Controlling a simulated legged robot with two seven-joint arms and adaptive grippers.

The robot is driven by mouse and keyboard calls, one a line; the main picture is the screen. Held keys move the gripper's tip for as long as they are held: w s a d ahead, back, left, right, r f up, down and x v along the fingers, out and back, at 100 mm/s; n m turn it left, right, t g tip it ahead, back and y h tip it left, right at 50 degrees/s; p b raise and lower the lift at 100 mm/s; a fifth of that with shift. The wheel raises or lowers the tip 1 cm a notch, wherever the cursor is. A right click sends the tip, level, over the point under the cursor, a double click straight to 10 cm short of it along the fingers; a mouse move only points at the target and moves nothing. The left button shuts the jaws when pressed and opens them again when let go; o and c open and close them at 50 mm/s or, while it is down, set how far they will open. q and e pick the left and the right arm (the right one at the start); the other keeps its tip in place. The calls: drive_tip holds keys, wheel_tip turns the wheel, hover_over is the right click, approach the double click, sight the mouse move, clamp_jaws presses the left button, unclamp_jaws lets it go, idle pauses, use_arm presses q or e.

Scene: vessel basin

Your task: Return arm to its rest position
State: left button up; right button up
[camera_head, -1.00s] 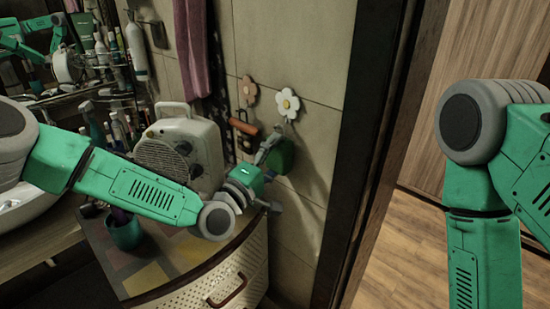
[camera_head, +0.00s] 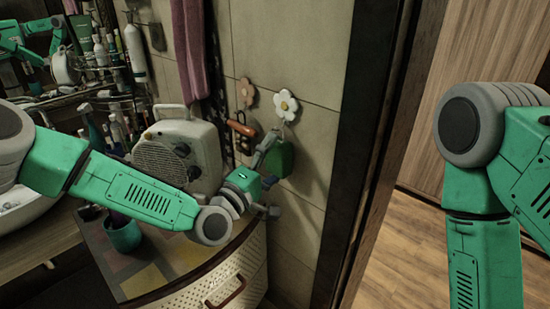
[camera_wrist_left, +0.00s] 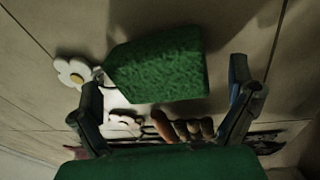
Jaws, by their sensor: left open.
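My left arm (camera_head: 145,200) reaches in from the left, across the front of the cabinet. My left gripper (camera_head: 268,180) is near the tiled wall, just by a green sponge-like pad (camera_head: 280,158) hanging below a white flower hook (camera_head: 286,105). In the left wrist view the fingers (camera_wrist_left: 170,105) are spread apart. The green pad (camera_wrist_left: 158,65) shows beyond and between them, with the white flower hook (camera_wrist_left: 72,72) beside it. I cannot tell whether a finger touches the pad. My right arm (camera_head: 480,210) hangs at the right; its gripper is out of view.
A second flower hook (camera_head: 246,92) and an orange-handled item (camera_head: 243,128) are on the wall. A dark door frame (camera_head: 370,150) stands to the right.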

use_arm(q)
drive_tip(key=s+a+f+m+g+y, duration=0.3)
drive_tip(key=s+a+f+g, duration=0.25)
drive_tip(key=s+f, duration=0.65)
drive_tip(key=s+a+f+m+g+y, duration=0.3)
drive_tip(key=s+a+f, duration=0.4)
drive_tip(key=s+f, duration=0.55)
drive_tip(key=s+a+f+m+g+y, duration=0.35)
drive_tip(key=s+a+g+y, duration=0.3)
drive_tip(key=s+a, duration=1.25)
wheel_tip(320, 180, down, 12)
drive_tip(key=w+d+b, duration=0.2)
drive_tip(key=b, duration=0.9)
drive_tip(key=shift+w, duration=0.3)
drive_tip(key=shift+r, duration=0.15)
drive_tip(key=shift+w, duration=0.1)
